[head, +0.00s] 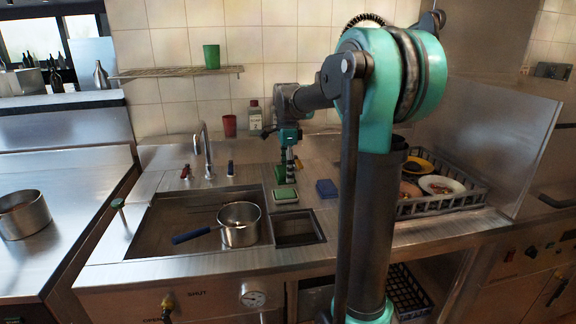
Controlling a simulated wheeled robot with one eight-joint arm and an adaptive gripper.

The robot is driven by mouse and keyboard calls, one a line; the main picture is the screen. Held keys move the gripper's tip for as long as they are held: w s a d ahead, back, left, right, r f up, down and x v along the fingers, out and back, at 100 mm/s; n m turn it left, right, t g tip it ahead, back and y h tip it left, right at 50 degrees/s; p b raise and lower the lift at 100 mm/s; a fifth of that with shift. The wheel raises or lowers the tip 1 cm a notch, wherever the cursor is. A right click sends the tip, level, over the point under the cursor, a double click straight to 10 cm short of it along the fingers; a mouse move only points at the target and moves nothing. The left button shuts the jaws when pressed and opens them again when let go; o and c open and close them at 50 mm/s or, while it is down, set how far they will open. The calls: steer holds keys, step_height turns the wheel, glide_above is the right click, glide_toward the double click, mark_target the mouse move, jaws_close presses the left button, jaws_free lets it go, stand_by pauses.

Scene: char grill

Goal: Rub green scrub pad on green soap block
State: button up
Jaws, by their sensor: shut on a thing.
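My gripper (289,163) points down over the counter behind the small basin. It is shut on a dark green pad, which looks like the green scrub pad (281,174). The green soap block (285,192) lies on a pale base on the counter, just in front of and below the pad. The pad is close to the soap block; I cannot tell whether they touch. The fingertips are small and partly hidden by the pad.
A blue block (326,188) lies to the right. A pot (239,234) with a blue handle stands in the sink (150,243), left of a small basin (298,240). A dish rack (452,203) holds plates at right. A tap (206,150), red cup (229,126) and bottle (254,117) stand behind.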

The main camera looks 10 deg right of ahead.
mark_target(287, 192)
steer(key=shift+f, duration=2.35)
steer(key=shift+f, duration=0.6)
stand_by(0.4)
steer(key=shift+r, duration=3.55)
